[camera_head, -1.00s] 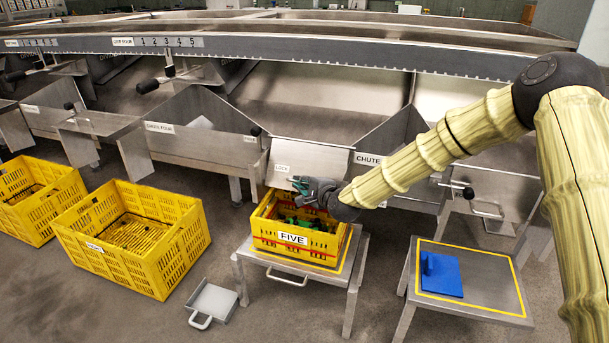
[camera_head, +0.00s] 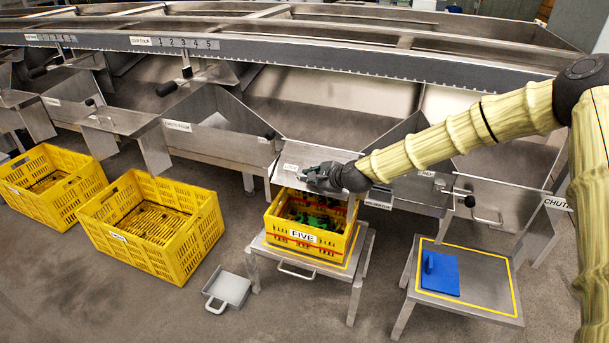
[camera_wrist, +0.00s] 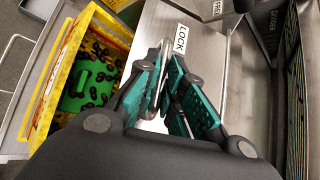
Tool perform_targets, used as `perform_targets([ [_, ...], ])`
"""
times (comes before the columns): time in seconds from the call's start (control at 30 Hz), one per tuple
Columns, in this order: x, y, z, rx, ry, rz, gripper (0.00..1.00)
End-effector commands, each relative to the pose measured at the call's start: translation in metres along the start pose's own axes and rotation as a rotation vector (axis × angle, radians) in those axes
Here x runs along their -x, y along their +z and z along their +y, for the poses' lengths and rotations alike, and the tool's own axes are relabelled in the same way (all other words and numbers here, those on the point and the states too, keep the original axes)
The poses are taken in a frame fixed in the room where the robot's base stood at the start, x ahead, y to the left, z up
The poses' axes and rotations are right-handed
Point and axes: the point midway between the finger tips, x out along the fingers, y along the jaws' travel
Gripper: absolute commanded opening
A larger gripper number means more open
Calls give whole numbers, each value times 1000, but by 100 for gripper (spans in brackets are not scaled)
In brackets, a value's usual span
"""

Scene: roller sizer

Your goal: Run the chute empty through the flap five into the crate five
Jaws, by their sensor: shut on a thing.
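The yellow crate labelled FIVE (camera_head: 272,222) stands on a small metal stand below the chute outlet; the crate also shows in the wrist view (camera_wrist: 45,95). Inside it are green and small dark pieces (camera_wrist: 90,85). The steel flap above it (camera_head: 335,158), with a LOCK label, slants out over the crate's back part. It fills the middle of the wrist view (camera_wrist: 210,65). My gripper (camera_head: 312,176) is at the flap's front edge, above the crate. In the wrist view my gripper (camera_wrist: 166,55) is shut on a thin part of the flap. The chute's inside is mostly hidden.
Two larger yellow crates (camera_head: 188,262) (camera_head: 70,212) stand on the floor at left. A grey scoop-like pan (camera_head: 229,288) lies on the floor. A right-hand stand (camera_head: 490,290) holds a blue item (camera_head: 440,273). Other chutes and flaps line the sizer (camera_head: 350,67).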

Motion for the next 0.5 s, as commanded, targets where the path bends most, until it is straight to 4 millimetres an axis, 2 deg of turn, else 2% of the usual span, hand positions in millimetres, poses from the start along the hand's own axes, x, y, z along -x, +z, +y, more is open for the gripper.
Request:
perform_targets([
  [0.5, 5, -4, -2, -14, 7, 4, 0],
])
